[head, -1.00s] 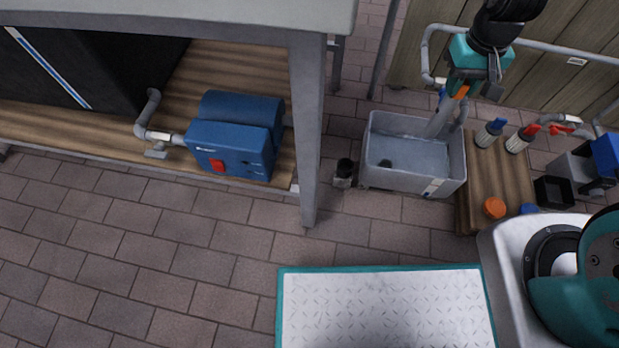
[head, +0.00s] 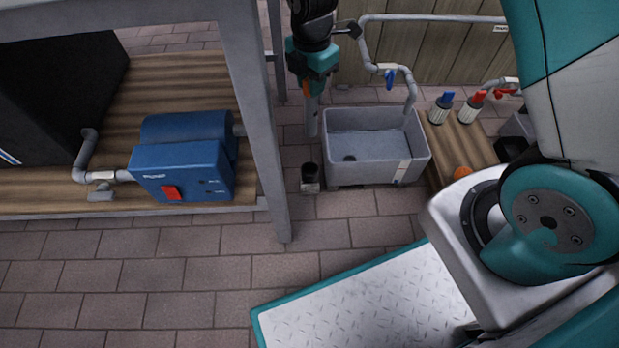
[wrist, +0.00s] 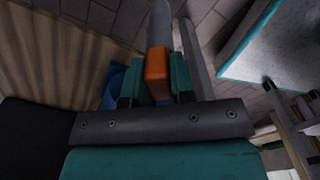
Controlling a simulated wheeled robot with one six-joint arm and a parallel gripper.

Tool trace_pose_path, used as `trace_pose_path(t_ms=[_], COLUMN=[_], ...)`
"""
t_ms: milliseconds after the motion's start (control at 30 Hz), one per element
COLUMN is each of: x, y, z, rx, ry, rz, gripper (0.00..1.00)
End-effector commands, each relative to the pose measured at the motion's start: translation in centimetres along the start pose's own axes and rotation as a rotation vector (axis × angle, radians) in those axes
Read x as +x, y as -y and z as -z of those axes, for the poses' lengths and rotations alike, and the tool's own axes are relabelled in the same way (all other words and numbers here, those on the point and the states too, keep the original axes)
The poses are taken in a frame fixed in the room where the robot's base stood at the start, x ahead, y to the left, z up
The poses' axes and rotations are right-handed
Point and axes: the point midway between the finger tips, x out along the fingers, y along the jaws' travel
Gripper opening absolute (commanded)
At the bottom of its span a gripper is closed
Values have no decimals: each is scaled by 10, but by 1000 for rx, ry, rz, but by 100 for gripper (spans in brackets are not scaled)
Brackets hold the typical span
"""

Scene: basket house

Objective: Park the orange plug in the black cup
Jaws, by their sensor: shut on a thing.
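My gripper (head: 307,86) is shut on the orange plug (wrist: 157,72), seen between the teal fingers in the wrist view. A long grey tube (head: 312,118) extends from the plug and hangs roughly upright in the head view. The black cup (head: 310,173), with a pale label low on its front, stands on the floor left of the basin. In the head view the tube hangs above and behind the cup, apparently apart from it. The cup's inside is too dark to make out.
The grey basin (head: 418,158) is just right of the cup, with a dark drain hole in its floor. A table leg (head: 262,140) stands close on the left. A blue pump (head: 180,160) sits on the lower shelf. Blue-valved piping (head: 405,75) runs behind the basin.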

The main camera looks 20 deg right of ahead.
Motion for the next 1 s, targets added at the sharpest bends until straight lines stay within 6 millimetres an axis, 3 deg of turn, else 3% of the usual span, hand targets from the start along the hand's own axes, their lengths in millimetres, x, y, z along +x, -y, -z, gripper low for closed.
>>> trace_pose_path(t_ms=[167,600,1000], x=[23,142,182], y=[-2,-2,-2], z=[3,2,2], rx=[-71,-68,-67], ry=[0,0,0], rz=[2,1,1], gripper=[0,0,0])
